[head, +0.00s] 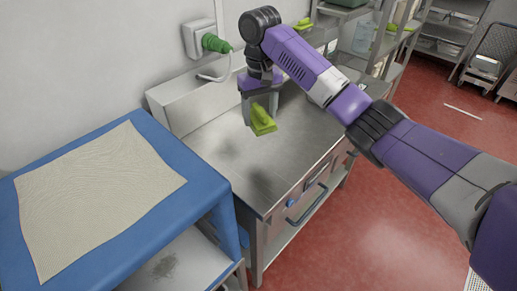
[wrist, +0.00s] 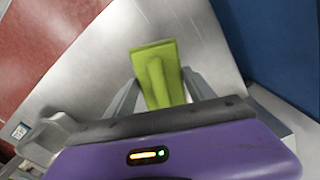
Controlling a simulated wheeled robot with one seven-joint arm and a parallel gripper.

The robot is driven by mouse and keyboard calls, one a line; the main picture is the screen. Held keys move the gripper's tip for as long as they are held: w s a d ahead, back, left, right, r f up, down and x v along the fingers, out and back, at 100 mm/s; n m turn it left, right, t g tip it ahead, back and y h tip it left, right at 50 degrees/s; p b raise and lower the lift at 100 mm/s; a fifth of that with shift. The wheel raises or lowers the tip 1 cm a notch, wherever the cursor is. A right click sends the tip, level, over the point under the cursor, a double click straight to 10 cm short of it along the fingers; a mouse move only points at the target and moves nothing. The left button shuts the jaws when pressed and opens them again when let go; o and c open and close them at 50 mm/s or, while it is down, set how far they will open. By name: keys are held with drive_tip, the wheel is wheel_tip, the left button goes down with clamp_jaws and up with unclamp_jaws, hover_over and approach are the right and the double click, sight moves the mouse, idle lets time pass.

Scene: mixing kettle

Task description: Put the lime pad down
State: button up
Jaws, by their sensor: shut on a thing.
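The lime pad (head: 263,120) is a yellow-green block with a raised ridge-like handle. It is held below my gripper (head: 259,103), over the steel worktop (head: 225,150). In the wrist view the lime pad (wrist: 158,75) sits between the two grey fingers of my gripper (wrist: 160,90), which are shut on its handle. The pad's flat part faces away from the wrist. I cannot tell whether it touches the worktop or hangs a little above it.
A blue table (head: 100,255) with a beige cloth (head: 95,195) stands at the left. A wall socket with a green plug (head: 215,43) is behind the worktop. Shelves (head: 365,40) stand at the back right. Most of the worktop is clear.

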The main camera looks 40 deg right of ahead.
sight(260, 155)
wheel_tip(260, 155, down, 13)
drive_tip(key=shift+f, duration=0.15)
idle(0.4)
drive_tip(key=shift+f, duration=0.15)
drive_tip(key=o, duration=1.7)
drive_tip(key=shift+c, duration=0.2)
wheel_tip(260, 155, up, 12)
drive_tip(key=shift+r, duration=0.2)
